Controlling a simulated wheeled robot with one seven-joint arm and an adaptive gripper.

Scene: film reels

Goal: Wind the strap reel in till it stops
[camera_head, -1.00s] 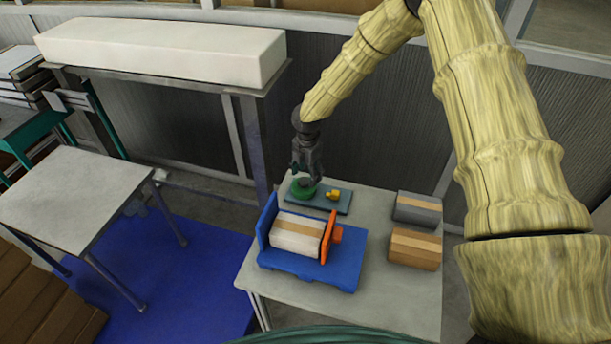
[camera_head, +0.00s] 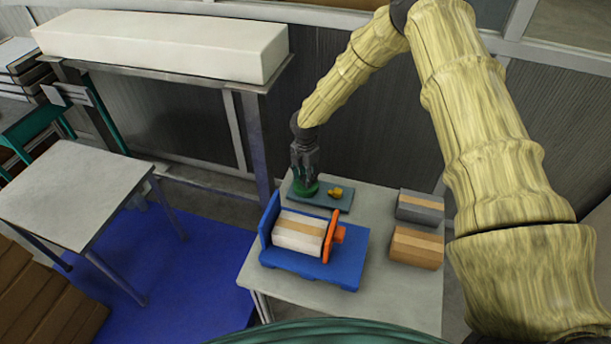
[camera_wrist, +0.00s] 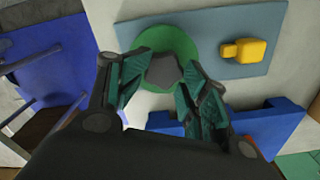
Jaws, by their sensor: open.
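A green disc (camera_head: 306,190) with a grey hub or knob (camera_wrist: 163,74) lies on a slate-blue plate (camera_head: 326,203) at the table's back; it looks like the reel. The green disc also shows in the wrist view (camera_wrist: 188,42). A yellow piece (camera_head: 335,192) sits to its right on the same plate, also in the wrist view (camera_wrist: 244,51). My gripper (camera_wrist: 166,68) points down over the disc, its fingers apart on either side of the knob. I cannot tell whether they touch it. In the head view my gripper (camera_head: 304,178) hides part of the disc.
A blue cradle (camera_head: 345,272) with an orange side plate (camera_head: 329,236) holds a pale banded box (camera_head: 299,233) in front. A grey box (camera_head: 419,207) and a brown box (camera_head: 417,246) stand at right. A white beam (camera_head: 160,45) lies on a rack at back left.

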